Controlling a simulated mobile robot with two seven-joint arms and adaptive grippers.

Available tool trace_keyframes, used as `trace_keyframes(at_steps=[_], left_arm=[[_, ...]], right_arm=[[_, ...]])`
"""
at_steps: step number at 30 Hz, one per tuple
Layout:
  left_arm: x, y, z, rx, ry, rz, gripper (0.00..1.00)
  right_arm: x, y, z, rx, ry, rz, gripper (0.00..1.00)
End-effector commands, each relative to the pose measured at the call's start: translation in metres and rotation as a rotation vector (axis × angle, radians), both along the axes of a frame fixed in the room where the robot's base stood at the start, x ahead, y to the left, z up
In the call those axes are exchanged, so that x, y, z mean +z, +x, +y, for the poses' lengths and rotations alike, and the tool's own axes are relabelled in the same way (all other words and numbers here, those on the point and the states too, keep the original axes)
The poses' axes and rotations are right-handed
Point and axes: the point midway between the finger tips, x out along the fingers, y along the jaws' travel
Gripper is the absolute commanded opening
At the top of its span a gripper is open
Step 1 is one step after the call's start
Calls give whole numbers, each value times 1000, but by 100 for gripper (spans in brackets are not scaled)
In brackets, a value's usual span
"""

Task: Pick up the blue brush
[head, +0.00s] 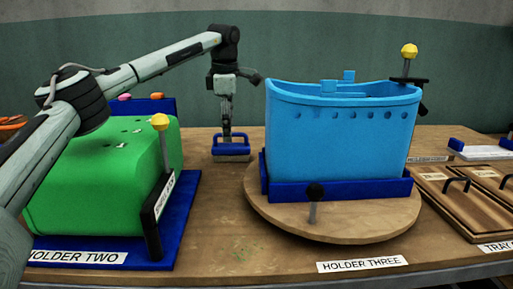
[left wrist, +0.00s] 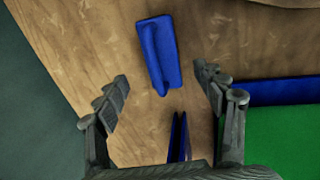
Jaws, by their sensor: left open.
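The blue brush (head: 231,153) is on the wooden table between the green block and the round turntable in the head view. My left gripper (head: 227,127) is directly above it, pointing down. My right gripper is not in view.
A green block (head: 105,185) on a blue base with a yellow-knobbed lever (head: 160,122) stands left. A light-blue boat-shaped tub (head: 338,145) sits on a round wooden turntable (head: 340,225) at the right. Wooden trays (head: 455,200) lie far right.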

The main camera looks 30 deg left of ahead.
Motion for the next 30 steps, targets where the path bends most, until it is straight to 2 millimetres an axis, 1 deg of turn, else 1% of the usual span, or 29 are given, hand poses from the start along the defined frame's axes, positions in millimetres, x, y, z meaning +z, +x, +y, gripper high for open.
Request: trace_keyframes(at_steps=[3, 8, 12, 15, 19, 25, 30], left_arm=[[-15, 1, 2, 2, 3, 6, 70], [-32, 4, 3, 0, 2, 5, 70], [-54, 7, 3, 0, 1, 4, 70], [-66, 9, 4, -1, 0, 4, 70], [-73, 11, 4, -1, 0, 1, 70], [-73, 11, 4, -1, -1, 0, 70], [-73, 11, 4, -1, -1, 0, 49]], right_arm=[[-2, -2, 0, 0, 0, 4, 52], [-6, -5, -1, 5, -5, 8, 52], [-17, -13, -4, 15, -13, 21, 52], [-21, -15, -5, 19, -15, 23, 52], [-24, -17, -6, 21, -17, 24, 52], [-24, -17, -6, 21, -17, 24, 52], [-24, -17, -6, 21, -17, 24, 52]])
